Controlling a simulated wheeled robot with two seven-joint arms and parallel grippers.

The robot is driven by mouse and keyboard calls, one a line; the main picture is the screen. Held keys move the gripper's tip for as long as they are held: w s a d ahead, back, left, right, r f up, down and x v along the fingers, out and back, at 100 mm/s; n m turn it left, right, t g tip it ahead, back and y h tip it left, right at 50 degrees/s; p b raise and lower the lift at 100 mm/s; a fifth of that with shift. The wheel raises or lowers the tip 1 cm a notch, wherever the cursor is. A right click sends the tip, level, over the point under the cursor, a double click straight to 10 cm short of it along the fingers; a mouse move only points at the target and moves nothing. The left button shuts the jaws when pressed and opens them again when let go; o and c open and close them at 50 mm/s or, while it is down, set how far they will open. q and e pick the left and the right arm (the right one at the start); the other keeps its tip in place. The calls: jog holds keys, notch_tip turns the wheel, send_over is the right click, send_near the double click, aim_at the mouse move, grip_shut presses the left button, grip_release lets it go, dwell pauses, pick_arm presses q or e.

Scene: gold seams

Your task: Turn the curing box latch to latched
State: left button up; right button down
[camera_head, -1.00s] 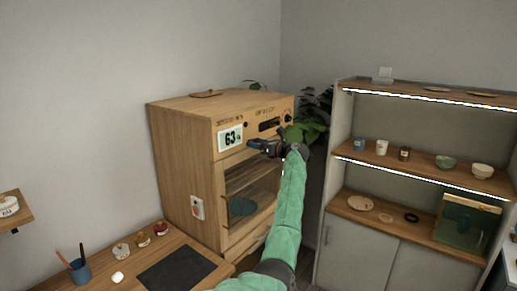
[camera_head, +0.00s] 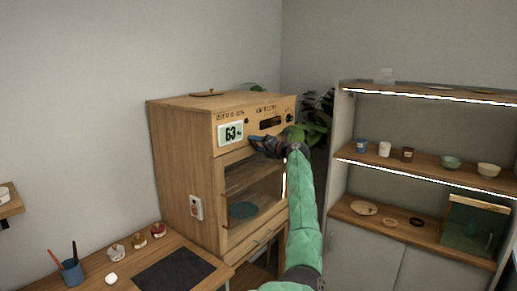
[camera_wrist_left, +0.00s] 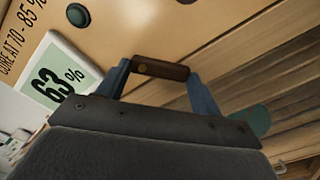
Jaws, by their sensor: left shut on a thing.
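The curing box (camera_head: 180,165) is a wooden cabinet with a glass front, standing at the middle left in the head view. My left gripper (camera_head: 256,142) is at its upper front, just below the control strip and right of the white display. In the left wrist view, my left gripper (camera_wrist_left: 161,80) is shut on a short dark brown wooden bar, the latch (camera_wrist_left: 160,69), which lies between its two blue-grey fingers. The bar lies at an angle to the panel's lower edge. In the head view the gripper hides the latch. My right gripper is not in view.
The display (camera_head: 230,133) reads 63%. A green plate (camera_head: 243,210) shows behind the glass. A desk (camera_head: 130,268) with a dark mat, jars and a brush cup is at the lower left. A shelf unit (camera_head: 345,215) with bowls and cups stands at the right, beside a plant.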

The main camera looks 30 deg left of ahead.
pick_arm(q)
jog(key=shift+s+m, duration=0.15)
jog(key=shift+m, duration=0.85)
jog(key=m, duration=0.2)
jog(key=shift+s+m, duration=0.2)
jog(key=shift+m, duration=0.1)
jog(key=m, duration=0.2)
jog(key=shift+s+m+p, duration=0.25)
jog(key=shift+m+p, duration=0.05)
jog(key=shift+s+m, duration=0.1)
jog(key=shift+m, duration=0.5)
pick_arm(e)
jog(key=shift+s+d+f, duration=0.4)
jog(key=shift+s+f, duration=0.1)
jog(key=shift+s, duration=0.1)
pick_arm(q)
jog(key=shift+f, duration=0.1)
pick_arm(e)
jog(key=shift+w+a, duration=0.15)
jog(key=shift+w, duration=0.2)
pick_arm(q)
jog(key=o, duration=1)
jog(key=shift+f, duration=0.1)
